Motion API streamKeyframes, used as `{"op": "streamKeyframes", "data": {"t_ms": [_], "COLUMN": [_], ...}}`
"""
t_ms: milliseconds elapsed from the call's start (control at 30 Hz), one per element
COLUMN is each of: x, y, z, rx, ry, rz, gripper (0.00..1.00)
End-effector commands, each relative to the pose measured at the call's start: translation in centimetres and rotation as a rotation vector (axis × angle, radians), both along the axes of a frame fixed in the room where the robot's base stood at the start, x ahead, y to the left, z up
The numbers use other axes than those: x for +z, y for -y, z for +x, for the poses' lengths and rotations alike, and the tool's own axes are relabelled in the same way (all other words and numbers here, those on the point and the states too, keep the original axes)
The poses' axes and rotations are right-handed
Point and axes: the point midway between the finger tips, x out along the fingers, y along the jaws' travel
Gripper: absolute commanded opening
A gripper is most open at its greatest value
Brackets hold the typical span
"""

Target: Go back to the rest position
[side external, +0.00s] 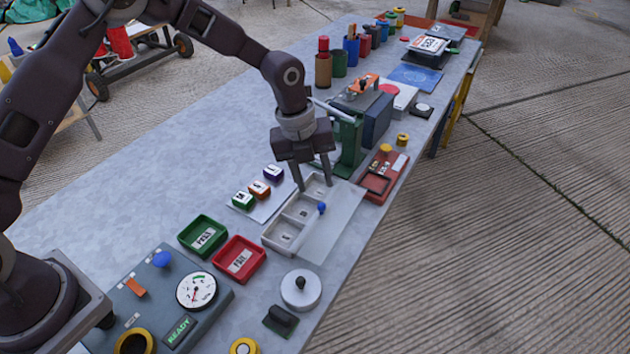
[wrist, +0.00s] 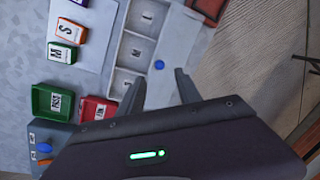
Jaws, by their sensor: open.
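My gripper (side external: 313,184) is open and empty, pointing down over the far end of a white tray (side external: 263,238) with several compartments. Its two fingers are apart; they also show in the wrist view (wrist: 160,90). A small blue knob (side external: 322,208) stands at the tray's right side and shows in the wrist view (wrist: 159,65). Green, orange and purple lettered blocks sit on a white sheet left of the tray; the green one (side external: 243,200) is nearest. Whether the fingertips touch the tray cannot be told.
A green bin (side external: 203,236) and a red bin (side external: 239,260) stand near the tray. A gauge panel (side external: 220,305) and a round white weight-like thing (side external: 301,290) are in front. A green press-like stand (side external: 349,150) is close behind my gripper. The table's left side is clear.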

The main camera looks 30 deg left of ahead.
Motion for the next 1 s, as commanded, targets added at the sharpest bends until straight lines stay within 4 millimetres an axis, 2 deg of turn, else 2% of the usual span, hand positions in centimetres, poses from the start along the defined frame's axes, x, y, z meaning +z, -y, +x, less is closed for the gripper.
{"op": "streamKeyframes", "data": {"t_ms": [133, 200, 267, 367, 400, 467, 500, 567, 600, 667, 700, 800, 900, 1000], "x": [0.0, 0.6, 2.6, 8.4, 11.0, 14.7, 16.9, 19.7, 21.2, 22.9, 23.5, 23.8, 23.3, 22.8], "y": [0.0, -0.2, -0.8, -2.9, -4.0, -5.7, -6.8, -8.3, -9.2, -10.4, -11.0, -11.9, -12.2, -12.1], "z": [0.0, -0.1, -0.5, -2.8, -4.3, -7.1, -9.1, -12.7, -15.2, -19.1, -21.6, -26.9, -30.3, -31.9], "rx": [0.000, 0.023, 0.094, 0.354, 0.495, 0.723, 0.883, 1.129, 1.297, 1.545, 1.703, 2.035, 2.252, 2.361], "ry": [0.000, 0.003, 0.011, 0.035, 0.049, 0.070, 0.086, 0.107, 0.118, 0.125, 0.119, 0.078, 0.018, -0.026], "rz": [0.000, 0.004, 0.012, 0.026, 0.023, 0.007, -0.016, -0.069, -0.119, -0.210, -0.280, -0.455, -0.591, -0.665], "gripper": [0.41, 0.41, 0.41, 0.41, 0.41, 0.41, 0.41, 0.41, 0.41, 0.41, 0.41, 0.41, 0.41, 0.41]}}
